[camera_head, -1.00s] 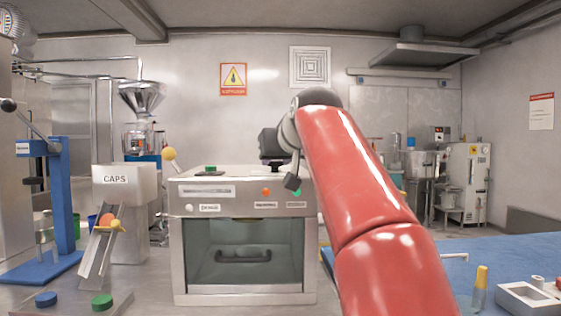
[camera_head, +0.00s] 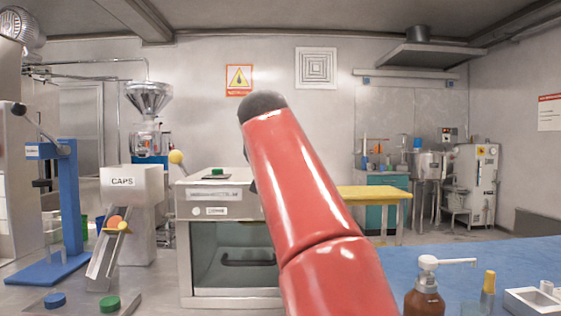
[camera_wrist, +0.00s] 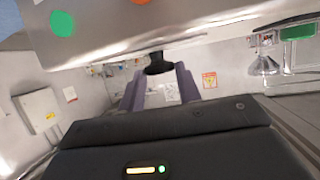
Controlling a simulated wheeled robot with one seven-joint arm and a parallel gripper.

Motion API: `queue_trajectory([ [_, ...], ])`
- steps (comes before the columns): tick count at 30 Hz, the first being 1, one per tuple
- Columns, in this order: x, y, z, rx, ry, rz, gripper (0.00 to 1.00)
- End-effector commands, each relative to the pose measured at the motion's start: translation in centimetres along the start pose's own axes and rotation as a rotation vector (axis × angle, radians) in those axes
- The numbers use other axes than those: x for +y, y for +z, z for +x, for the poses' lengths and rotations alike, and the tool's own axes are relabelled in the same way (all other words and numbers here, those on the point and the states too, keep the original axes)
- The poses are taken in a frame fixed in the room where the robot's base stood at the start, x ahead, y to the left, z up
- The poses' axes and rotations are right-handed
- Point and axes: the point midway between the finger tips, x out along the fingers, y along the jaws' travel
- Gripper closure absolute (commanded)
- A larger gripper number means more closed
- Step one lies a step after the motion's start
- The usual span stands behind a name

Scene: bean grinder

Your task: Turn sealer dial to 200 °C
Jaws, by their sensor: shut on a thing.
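The sealer (camera_head: 190,235) is a steel box with a window and a dark handle in front. My red arm crosses its right side and hides the top right and my gripper in the head view. In the wrist view, my gripper (camera_wrist: 159,78) has its two purple fingers on either side of a black knob-like piece, which appears to be the dial (camera_wrist: 158,62). The fingers are shut on it. The sealer's panel (camera_wrist: 100,45) fills the top of the wrist view, with a green spot and an orange one. No temperature marks are readable.
A yellow-knobbed lever (camera_head: 176,157) stands at the sealer's left. The CAPS bin (camera_head: 130,200) and blue press (camera_head: 68,200) are further left. A brown pump bottle (camera_head: 424,290) stands on the blue surface (camera_head: 500,255) at right.

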Motion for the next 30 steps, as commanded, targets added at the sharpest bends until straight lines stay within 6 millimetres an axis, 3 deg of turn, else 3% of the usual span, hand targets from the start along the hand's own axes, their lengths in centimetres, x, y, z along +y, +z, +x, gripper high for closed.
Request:
queue_trajectory([
  [5, -0.1, 0.2, 0.1, -0.005, -0.001, 0.000, 0.89],
  [6, -0.1, 0.2, 0.1, -0.005, -0.002, 0.000, 0.65],
  [11, -0.1, 0.1, 0.1, -0.004, -0.001, -0.001, 0.45],
  [21, -0.1, 0.1, -0.4, -0.002, -0.003, 0.000, 0.45],
  [30, -0.1, 0.2, -5.1, -0.001, -0.005, 0.000, 0.45],
])
